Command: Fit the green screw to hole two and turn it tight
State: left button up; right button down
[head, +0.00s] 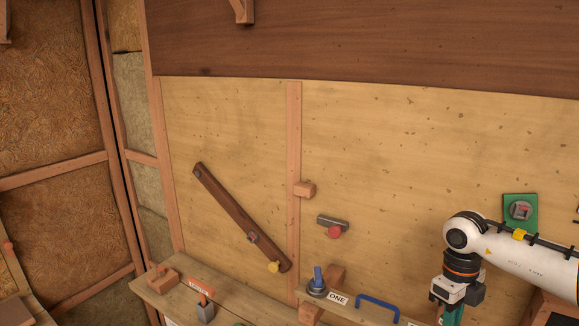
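My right gripper (453,308) points down at the lower right, and the bottom edge of the view cuts it off. A teal-green piece (454,316) shows directly under its hand, between the finger parts. It may be the green screw, but its shape is mostly hidden, and I cannot tell whether the fingers close on it. A blue screw (318,277) stands upright in a grey ring beside the label ONE (338,298). No label for hole two is visible. My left gripper is out of view.
A wooden bench (243,299) runs along the bottom, holding a grey tool with an orange top (204,305). A blue handle (377,306) arches between the ONE label and my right gripper. The wall carries a slanted dark bar (225,200), a red knob (334,232) and a green plate (520,211).

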jog(key=shift+s+f, duration=0.15)
jog(key=shift+f, duration=0.15)
